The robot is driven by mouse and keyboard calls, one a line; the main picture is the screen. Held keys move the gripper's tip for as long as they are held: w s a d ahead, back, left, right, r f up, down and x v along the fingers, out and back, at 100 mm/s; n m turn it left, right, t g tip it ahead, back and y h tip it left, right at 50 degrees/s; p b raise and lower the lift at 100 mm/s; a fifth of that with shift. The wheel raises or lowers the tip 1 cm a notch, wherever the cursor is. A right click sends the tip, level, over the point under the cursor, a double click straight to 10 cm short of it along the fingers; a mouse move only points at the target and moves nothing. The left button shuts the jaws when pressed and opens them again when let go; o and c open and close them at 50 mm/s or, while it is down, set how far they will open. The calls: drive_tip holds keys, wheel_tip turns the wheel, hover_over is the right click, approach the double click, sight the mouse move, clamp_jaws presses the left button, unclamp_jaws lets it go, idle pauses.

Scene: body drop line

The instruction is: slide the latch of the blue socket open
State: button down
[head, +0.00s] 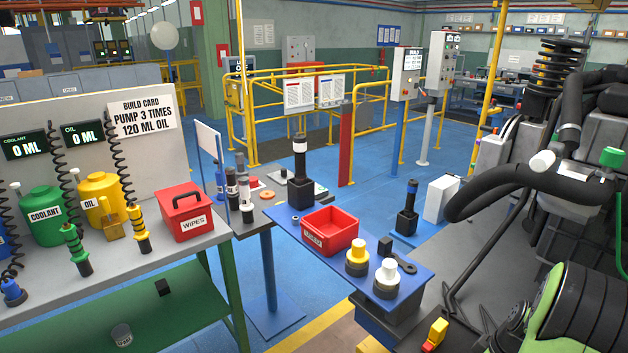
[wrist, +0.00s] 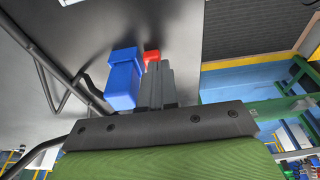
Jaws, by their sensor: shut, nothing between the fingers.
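The blue socket (wrist: 124,78) shows in the wrist view as a blue block against a grey panel. A small red piece (wrist: 151,56), which looks like its latch, shows at the block's upper right, just past my fingertips. My gripper (wrist: 154,72) is shut and empty, with its dark fingers close along the right side of the blue block. I cannot tell whether the fingertips touch the red piece, and they partly hide it. In the head view I cannot make out the blue socket or my gripper.
A yellow connector with a red part (head: 436,333) sits at the bottom of the head view. A thick black hose (head: 500,190) arches over the engine bay at right. Dark tubes (wrist: 50,65) run left of the socket in the wrist view. A blue table (head: 340,275) holds a red bin (head: 330,232).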

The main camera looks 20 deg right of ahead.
drive_tip(key=shift+s+a+b, duration=0.3)
drive_tip(key=shift+s+a, duration=0.05)
drive_tip(key=shift+a, duration=0.35)
idle(0.5)
wheel_tip(320, 180, up, 7)
drive_tip(key=p, duration=0.5)
idle(0.3)
